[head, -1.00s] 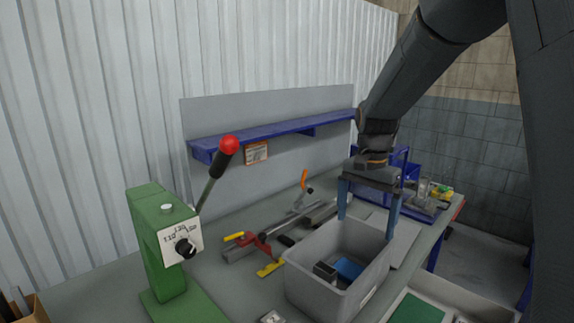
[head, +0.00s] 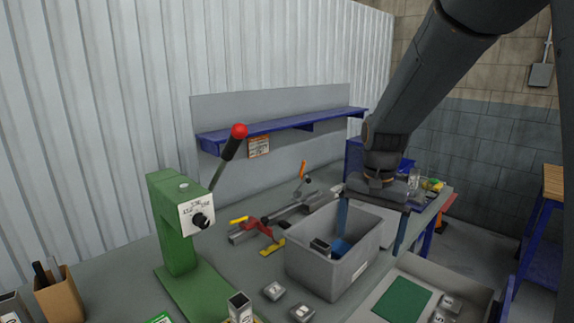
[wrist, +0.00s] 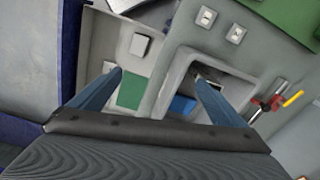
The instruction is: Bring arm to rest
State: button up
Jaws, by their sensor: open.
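My gripper (head: 372,230) is open, with its two blue fingers apart and nothing between them. In the head view it hangs fingers-down over the right side of a grey bin (head: 318,271). The bin holds a blue block (head: 340,247) and a dark grey part (head: 320,245). In the wrist view my gripper (wrist: 160,85) spans the bin's wall, with one finger over the bin and the other over a pale tray. My arm reaches in from the upper right. Whether a fingertip touches the bin, I cannot tell.
A green lever press (head: 175,225) with a red knob stands at left. A pale tray (head: 470,290) with a green pad (head: 403,299) lies right of the bin. Clamps and tools (head: 265,228) lie behind the bin. A blue shelf (head: 285,128) runs along the back panel.

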jog(key=s+f+n+t, duration=0.1)
jog(key=s+f+n, duration=0.2)
jog(key=s, duration=0.4)
jog(key=s+f+n+t, duration=0.1)
jog(key=s+f+n, duration=0.2)
jog(key=s, duration=0.4)
notch_tip(320, 180, down, 11)
jog(key=g+b, duration=0.1)
jog(key=b, duration=0.9)
jog(key=shift+g, duration=0.3)
jog(key=shift+r, duration=0.1)
